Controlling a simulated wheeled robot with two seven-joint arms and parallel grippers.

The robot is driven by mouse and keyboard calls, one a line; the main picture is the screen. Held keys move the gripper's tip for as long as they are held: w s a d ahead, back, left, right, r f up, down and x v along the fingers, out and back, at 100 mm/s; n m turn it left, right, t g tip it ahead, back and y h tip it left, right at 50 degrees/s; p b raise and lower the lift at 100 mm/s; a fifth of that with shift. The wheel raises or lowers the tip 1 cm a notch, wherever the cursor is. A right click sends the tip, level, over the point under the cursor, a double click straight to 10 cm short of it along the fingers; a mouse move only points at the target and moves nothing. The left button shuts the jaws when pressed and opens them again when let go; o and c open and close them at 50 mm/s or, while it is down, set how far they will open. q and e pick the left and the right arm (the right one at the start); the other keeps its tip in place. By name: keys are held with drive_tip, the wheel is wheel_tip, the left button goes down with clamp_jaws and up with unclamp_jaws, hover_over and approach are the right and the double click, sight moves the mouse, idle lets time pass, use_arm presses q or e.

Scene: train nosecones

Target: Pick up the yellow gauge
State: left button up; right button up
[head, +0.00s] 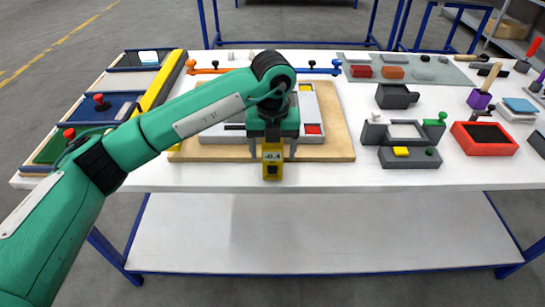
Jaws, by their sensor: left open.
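The yellow gauge (272,161) has a small display that appears to read -0.4. It is upright at the front edge of the wooden board, on the white table (350,178). My left gripper (273,150) is directly over it, pointing down, with one finger on each side of the gauge's upper part. The fingers are apart, and I cannot tell whether they touch it. The gauge's top is hidden by the gripper. My right gripper is not in view.
The wooden board (338,150) carries a grey tray with a red block (312,129). To the right are a grey fixture (405,133), a red box (484,138) and a dark grey holder (396,96). Trays and a yellow bar (165,80) are at left. The front right tabletop is clear.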

use_arm(q)
drive_tip(key=shift+f, duration=1.2)
drive_tip(key=c, duration=1.2)
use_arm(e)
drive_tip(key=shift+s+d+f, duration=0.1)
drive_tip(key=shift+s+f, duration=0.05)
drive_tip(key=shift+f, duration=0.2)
use_arm(q)
drive_tip(key=shift+r, duration=0.1)
